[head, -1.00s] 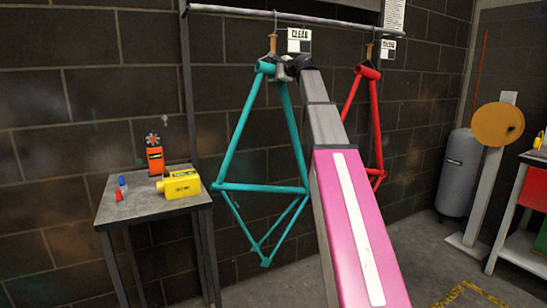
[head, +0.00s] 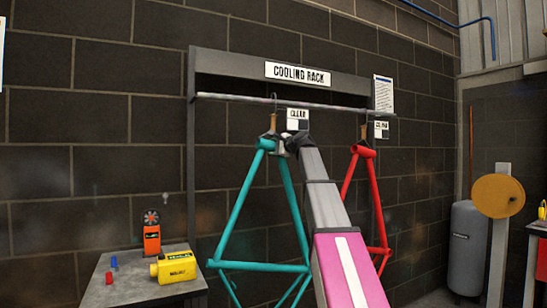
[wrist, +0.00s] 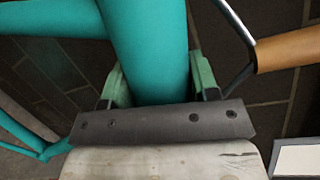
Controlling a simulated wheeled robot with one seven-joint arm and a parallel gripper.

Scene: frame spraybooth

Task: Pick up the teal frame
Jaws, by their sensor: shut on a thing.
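The teal frame (head: 232,217) hangs below the rail of the cooling rack, on the left, under a tag reading "CLEAR". Its lower part is cut off by the bottom edge of the head view. My gripper (head: 281,147) is at its top end. In the wrist view, my gripper (wrist: 155,88) has its green finger pads on both sides of a teal tube (wrist: 148,45), shut on it. A hook (head: 274,103) with a wooden-coloured piece (wrist: 288,50) is still close beside the tube.
A red frame (head: 349,178) hangs to the right, partly behind my arm. The rack's rail (head: 225,98) runs above both frames. A small table (head: 130,292) at left holds a yellow device (head: 178,268) and an orange device (head: 152,240). A grey tank (head: 466,245) stands right.

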